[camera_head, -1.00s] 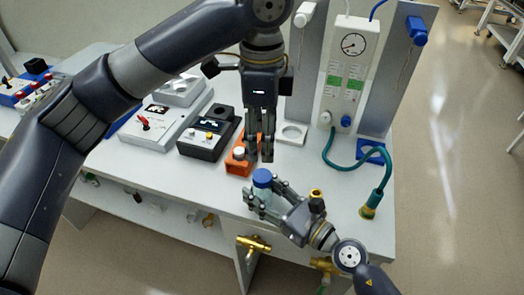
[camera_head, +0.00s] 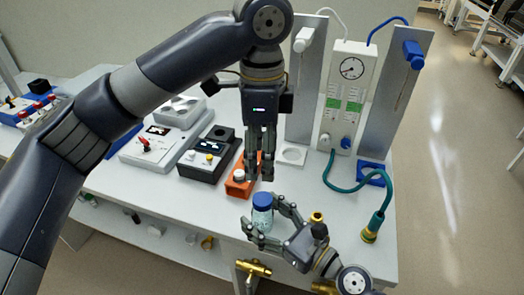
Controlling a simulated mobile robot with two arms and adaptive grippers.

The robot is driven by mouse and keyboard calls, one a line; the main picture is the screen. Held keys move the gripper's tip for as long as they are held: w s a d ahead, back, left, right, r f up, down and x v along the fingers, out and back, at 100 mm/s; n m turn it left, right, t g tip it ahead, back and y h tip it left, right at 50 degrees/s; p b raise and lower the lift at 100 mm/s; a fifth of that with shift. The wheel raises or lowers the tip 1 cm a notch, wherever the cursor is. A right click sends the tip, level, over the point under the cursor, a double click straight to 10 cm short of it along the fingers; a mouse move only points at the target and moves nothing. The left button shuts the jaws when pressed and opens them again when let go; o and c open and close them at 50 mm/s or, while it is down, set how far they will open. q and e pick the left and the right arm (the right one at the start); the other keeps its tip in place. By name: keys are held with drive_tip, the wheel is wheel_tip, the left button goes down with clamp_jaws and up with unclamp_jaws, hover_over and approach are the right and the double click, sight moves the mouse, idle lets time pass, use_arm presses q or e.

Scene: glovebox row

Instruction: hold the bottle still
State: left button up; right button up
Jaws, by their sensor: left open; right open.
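The bottle (camera_head: 262,220) is a small clear one with a blue cap. It stands upright near the front edge of the grey table. My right gripper (camera_head: 264,212) comes in from the lower right. Its fingers are open and spread to either side of the bottle; I cannot tell whether they touch it. My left gripper (camera_head: 260,178) points straight down, open and empty, behind the bottle and beside the orange block (camera_head: 236,186). Its fingers hide part of the block.
A black instrument (camera_head: 208,156) and a pale device with a red lever (camera_head: 160,146) stand at left. A gauge panel (camera_head: 345,95) stands behind, with a green hose (camera_head: 350,190) on the right. Brass valves (camera_head: 254,267) stick out below the table's front edge.

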drive_tip(key=v, duration=1.1)
drive_tip(key=shift+s+d, duration=0.15)
drive_tip(key=shift+s, duration=0.05)
